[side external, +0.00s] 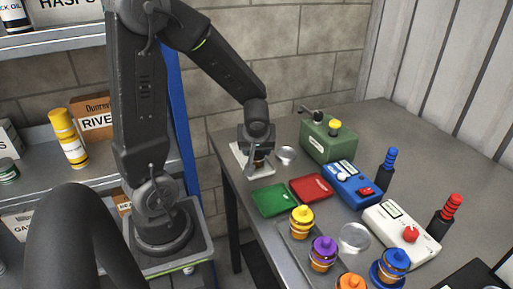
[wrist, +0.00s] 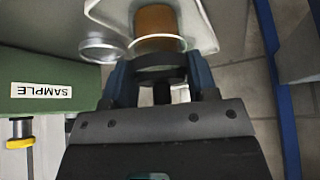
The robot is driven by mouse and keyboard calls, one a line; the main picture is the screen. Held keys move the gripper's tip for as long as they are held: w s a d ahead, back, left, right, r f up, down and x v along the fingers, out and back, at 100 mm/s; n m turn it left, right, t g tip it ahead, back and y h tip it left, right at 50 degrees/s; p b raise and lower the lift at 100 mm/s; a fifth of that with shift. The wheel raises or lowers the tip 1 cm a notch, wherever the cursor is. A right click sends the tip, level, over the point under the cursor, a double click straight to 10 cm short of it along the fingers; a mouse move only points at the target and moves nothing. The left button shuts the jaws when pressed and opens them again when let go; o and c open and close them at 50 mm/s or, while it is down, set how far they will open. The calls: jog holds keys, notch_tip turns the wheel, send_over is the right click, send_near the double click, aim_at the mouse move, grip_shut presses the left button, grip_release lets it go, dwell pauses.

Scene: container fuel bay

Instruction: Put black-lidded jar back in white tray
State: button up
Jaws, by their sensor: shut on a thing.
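The black-lidded jar has an amber body (wrist: 156,20) and a dark lid. In the wrist view my gripper (wrist: 162,70) is shut on it at the lid, with one finger on each side. The white tray (wrist: 112,10) shows behind and around the jar. In the side view my gripper (side external: 258,150) points down over the white tray (side external: 240,158) at the table's far left corner. The jar is mostly hidden there by the gripper. I cannot tell whether the jar's base touches the tray.
A clear round dish (side external: 286,155) stands just right of the tray. A green SAMPLE box (side external: 328,138) is farther right. Green (side external: 276,199) and red (side external: 311,187) trays lie in front. Several colour-lidded jars, a blue device (side external: 352,184) and a white device (side external: 401,228) fill the near side.

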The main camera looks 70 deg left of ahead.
jog(key=shift+f, duration=0.1)
jog(key=o, duration=1)
jog(key=shift+r, duration=0.2)
jog(key=v, duration=1.2)
jog(key=s+d+r+m+t+h, duration=0.1)
jog(key=s+d+r+m+h, duration=0.1)
jog(key=d+m, duration=0.4)
jog(key=s+d+r+m+t+h, duration=0.2)
jog(key=s+d+m+h, duration=0.1)
jog(key=d+m, duration=0.4)
jog(key=shift+s+d+r+h, duration=0.2)
jog(key=shift+s+d+h, duration=0.15)
jog(key=shift+s, duration=0.1)
